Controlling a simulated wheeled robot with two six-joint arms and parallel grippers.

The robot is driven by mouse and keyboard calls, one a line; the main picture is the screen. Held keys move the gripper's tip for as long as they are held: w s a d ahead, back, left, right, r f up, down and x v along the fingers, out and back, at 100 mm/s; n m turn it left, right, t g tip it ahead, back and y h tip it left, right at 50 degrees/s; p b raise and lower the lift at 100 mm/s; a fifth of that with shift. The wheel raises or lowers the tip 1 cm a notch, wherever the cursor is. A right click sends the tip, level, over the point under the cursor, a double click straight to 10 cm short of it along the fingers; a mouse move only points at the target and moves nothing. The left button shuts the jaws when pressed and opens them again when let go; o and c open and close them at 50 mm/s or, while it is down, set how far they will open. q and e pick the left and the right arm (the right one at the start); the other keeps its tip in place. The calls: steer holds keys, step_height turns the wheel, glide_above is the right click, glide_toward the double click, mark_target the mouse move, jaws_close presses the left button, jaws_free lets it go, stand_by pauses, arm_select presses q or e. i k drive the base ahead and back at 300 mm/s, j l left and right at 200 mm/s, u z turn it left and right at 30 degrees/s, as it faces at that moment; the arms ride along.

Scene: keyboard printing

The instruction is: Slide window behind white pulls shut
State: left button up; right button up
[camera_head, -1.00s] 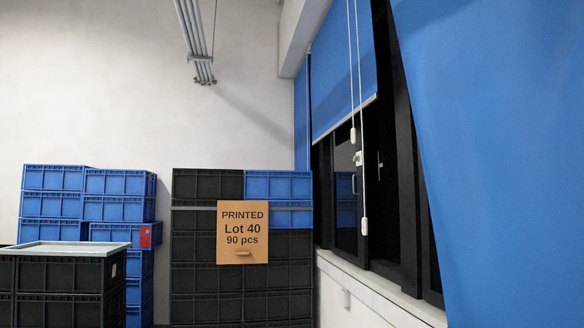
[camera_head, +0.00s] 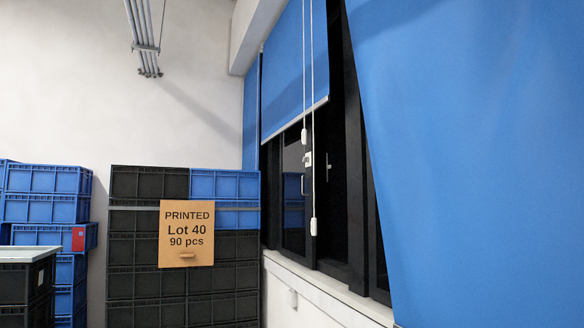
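The dark-framed window (camera_head: 293,200) is in the right half of the head view, above a white sill. A dark gap (camera_head: 331,190) shows between its glazed pane and the frame post to the right, so the window looks open. Two white pulls (camera_head: 304,136) (camera_head: 314,226) hang on cords in front of it. A small white latch (camera_head: 308,160) and a handle (camera_head: 303,184) show behind the pulls. A blue blind (camera_head: 293,70) covers the upper part of the window. Neither of my grippers is in view.
Stacked black and blue crates (camera_head: 150,245) stand left of the window, with a "PRINTED Lot 40" sign (camera_head: 187,234) on them. More blue crates (camera_head: 45,208) stand at far left. A large blue blind (camera_head: 470,150) fills the right side. The white sill (camera_head: 330,293) runs below the window.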

mark_target(297, 243)
steer(key=i+u, duration=0.25)
steer(key=u, duration=0.15)
steer(key=i, duration=3.35)
steer(key=j, duration=0.1)
